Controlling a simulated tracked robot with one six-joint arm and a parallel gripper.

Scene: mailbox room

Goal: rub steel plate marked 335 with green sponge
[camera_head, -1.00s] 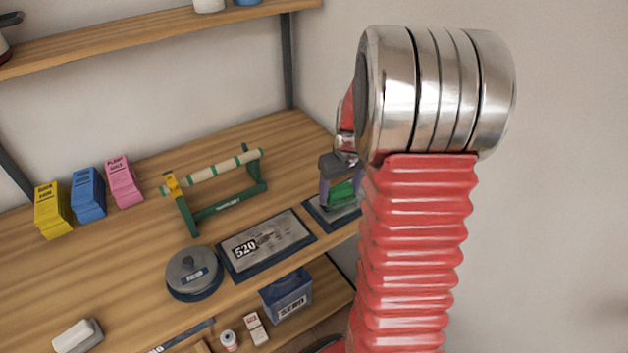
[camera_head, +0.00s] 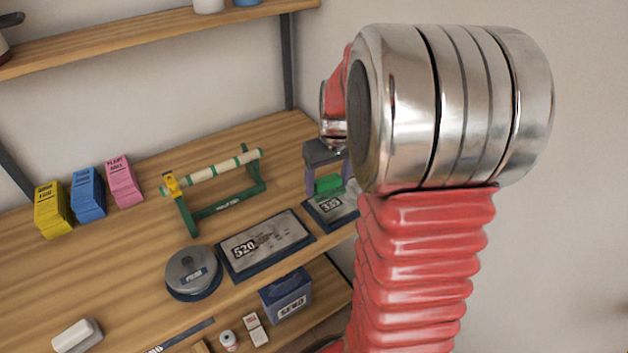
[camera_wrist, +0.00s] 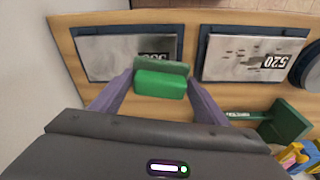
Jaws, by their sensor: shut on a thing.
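The steel plate marked 335 (camera_head: 333,206) lies in a dark frame at the right end of the wooden shelf, partly hidden by my arm. In the wrist view the plate (camera_wrist: 118,58) is upside down, with grey smudges and its number partly covered by the sponge. My gripper (camera_head: 328,180) is shut on the green sponge (camera_wrist: 160,84), which sits between its purple fingers. The sponge also shows in the head view (camera_head: 329,183), at the back edge of the plate. I cannot tell whether it touches the plate.
A smudged plate marked 520 (camera_head: 265,245) lies left of the 335 plate, beside a round grey disc (camera_head: 193,272). A green stand with a striped roll (camera_head: 215,185) stands behind them. A wall is close on the right.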

